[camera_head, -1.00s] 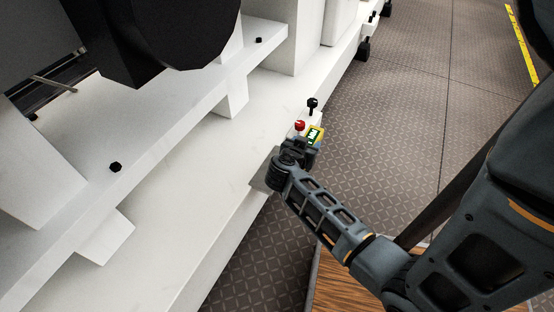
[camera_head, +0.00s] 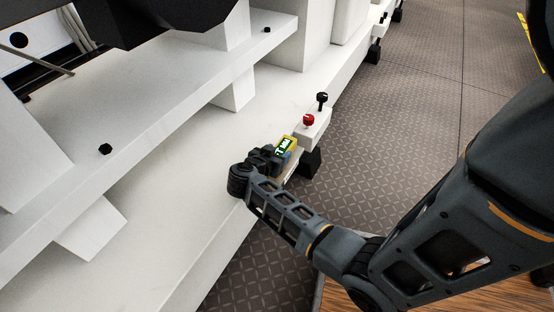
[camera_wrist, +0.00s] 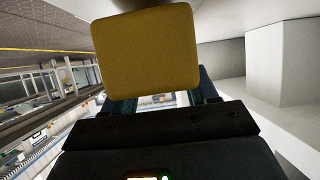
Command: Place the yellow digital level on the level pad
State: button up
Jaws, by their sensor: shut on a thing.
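The yellow digital level (camera_head: 287,144), with a lit green display, is held at the end of my gripper (camera_head: 275,152) in the head view. It is over the outer edge of the low white machine base, just nearer than the red knob. In the wrist view the level's plain yellow face (camera_wrist: 147,48) fills the upper middle, between the fingers of my gripper (camera_wrist: 160,97). My gripper is shut on it. I cannot make out the level pad for sure; my gripper and the level cover part of the base there. I cannot tell whether the level touches anything below.
A red knob (camera_head: 308,120) and a black knob (camera_head: 322,98) stand on a white block (camera_head: 314,131) just beyond the level. A black foot (camera_head: 311,163) is below the base edge. A raised white beam (camera_head: 170,110) runs along the left. Open patterned floor (camera_head: 400,130) lies right.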

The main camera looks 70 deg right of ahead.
jog(key=shift+f, duration=0.55)
jog(key=shift+r, duration=0.1)
jog(key=o, duration=1.3)
